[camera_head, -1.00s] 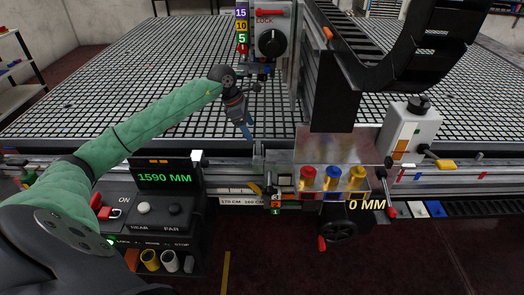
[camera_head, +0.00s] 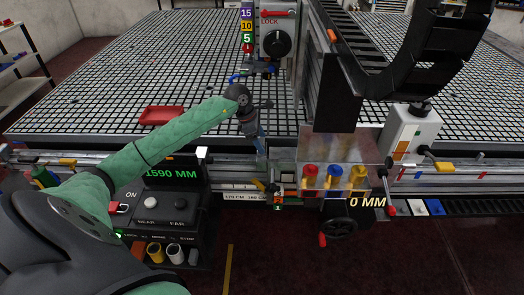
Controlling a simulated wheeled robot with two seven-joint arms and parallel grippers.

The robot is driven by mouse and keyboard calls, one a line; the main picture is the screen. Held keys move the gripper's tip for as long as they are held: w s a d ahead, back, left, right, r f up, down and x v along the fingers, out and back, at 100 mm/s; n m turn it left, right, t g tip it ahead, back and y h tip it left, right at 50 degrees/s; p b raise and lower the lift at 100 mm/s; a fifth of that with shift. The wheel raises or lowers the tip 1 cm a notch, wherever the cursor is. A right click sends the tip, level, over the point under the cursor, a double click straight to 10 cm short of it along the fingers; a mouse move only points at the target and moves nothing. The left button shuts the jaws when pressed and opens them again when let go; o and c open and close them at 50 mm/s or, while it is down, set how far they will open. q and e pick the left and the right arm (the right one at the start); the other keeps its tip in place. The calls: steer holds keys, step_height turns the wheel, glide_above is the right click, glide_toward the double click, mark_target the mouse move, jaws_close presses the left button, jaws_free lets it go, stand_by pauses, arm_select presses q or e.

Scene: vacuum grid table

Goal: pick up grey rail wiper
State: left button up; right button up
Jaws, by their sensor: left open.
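My left gripper (camera_head: 259,143) points down over the near edge of the grid table (camera_head: 90,90), just above the front rail (camera_head: 310,170). It is small and dark in the head view, open, and nothing shows between its fingers. I cannot pick out the grey rail wiper with certainty; it may be hidden by the gripper or blend with the grey rail. My right gripper is not in view.
A red tray (camera_head: 162,115) lies on the table behind my left arm. A control box with a green display (camera_head: 171,174) stands below the arm. The clear box with coloured cylinders (camera_head: 333,178) and the black handwheel (camera_head: 345,229) are to the right.

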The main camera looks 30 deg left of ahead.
arm_select(q)
steer(key=c, duration=1.3)
steer(key=shift+c, duration=0.2)
